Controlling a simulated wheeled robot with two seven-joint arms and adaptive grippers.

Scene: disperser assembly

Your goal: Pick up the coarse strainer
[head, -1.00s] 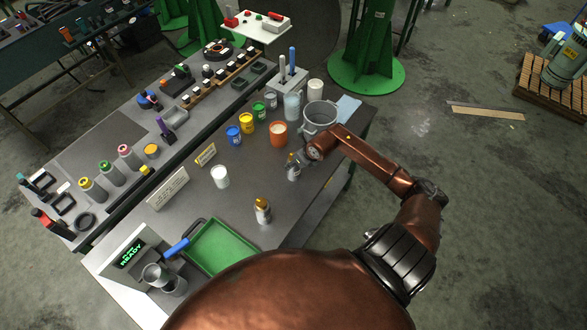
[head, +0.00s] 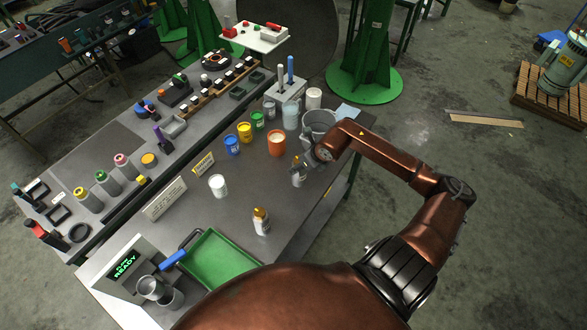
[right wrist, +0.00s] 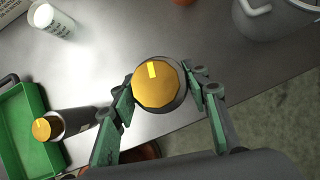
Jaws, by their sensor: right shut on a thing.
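My right gripper (right wrist: 162,95) is shut on an upright grey bottle with an orange-yellow cap (right wrist: 158,82). In the right wrist view its fingers lie on both sides of the bottle. In the head view the right gripper (head: 303,160) and the held bottle (head: 299,176) are over the right part of the table, in front of the grey pot (head: 319,124). I cannot tell if the bottle's base touches the table. A similar capped bottle (head: 261,222) stands nearer the green tray (head: 218,262). I cannot tell which thing is the coarse strainer. My left gripper is not in view.
A white cup (head: 217,186) stands left of the held bottle. An orange pail (head: 277,143) and several small paint cans stand behind. Metal cups (head: 150,288) stand by the display at the lower left. The table is clear between the two capped bottles.

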